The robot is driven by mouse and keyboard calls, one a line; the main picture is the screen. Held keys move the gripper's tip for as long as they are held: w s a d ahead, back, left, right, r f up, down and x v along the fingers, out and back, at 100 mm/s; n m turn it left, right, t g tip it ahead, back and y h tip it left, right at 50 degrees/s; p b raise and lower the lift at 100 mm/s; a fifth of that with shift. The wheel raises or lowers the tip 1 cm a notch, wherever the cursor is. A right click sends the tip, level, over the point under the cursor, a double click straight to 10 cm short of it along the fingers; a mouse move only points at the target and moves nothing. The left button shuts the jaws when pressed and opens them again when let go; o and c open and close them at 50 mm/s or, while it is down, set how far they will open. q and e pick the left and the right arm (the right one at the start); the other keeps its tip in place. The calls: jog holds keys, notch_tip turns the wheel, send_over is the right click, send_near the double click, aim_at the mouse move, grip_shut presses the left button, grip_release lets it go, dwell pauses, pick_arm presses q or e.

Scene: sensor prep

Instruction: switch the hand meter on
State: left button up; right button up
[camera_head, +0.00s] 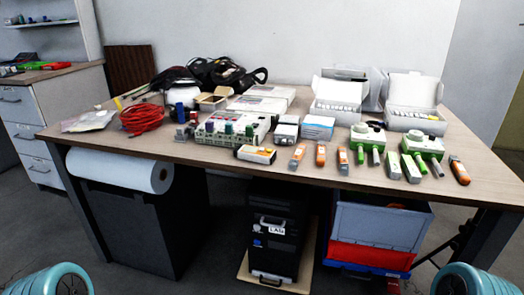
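Several handheld devices lie along the front edge of the wooden table (92,147); I cannot tell for sure which one is the hand meter. A yellow-orange and white device (256,154) lies flat at front centre. To its right lie narrow orange and grey handhelds (297,156), (320,154) and (342,159). Another orange and dark one (459,171) lies near the right front edge. Their switches and displays are too small to read. Neither gripper shows; only teal rounded parts of mine show at the bottom corners.
Green and white instruments (423,147) stand at right, before open white boxes (415,103). A board with terminals (232,128), a red cable coil (142,118) and dark bags (210,73) crowd the left and back. Below are a black case (275,235) and a blue-red crate (372,232).

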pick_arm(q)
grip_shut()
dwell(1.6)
